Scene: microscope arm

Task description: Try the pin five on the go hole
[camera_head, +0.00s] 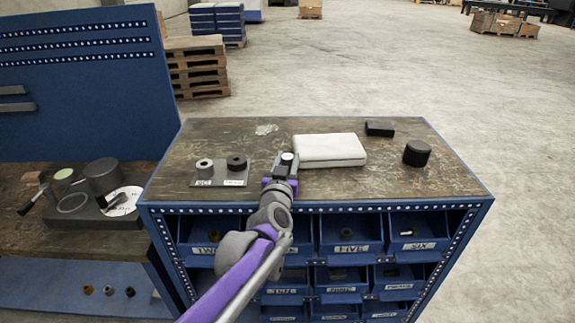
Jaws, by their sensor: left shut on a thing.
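A flat grey plate (221,177) lies on the bench top with two short round blocks on it. The light grey block (204,170) stands at its left above a label that reads like GO. The black block (237,163) stands at its right above another label, too small to read surely. Both show a hole in the top. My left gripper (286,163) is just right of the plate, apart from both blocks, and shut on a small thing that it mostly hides. I take it for pin five, but cannot read any mark on it. My right gripper is not in view.
A white case (329,150) lies close to the right of my left gripper. A black block (380,129) and a black cylinder (417,153) stand farther right. Blue labelled bins, one marked FIVE (350,247), fill the bench front. A lower bench with a round-plated device is at left.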

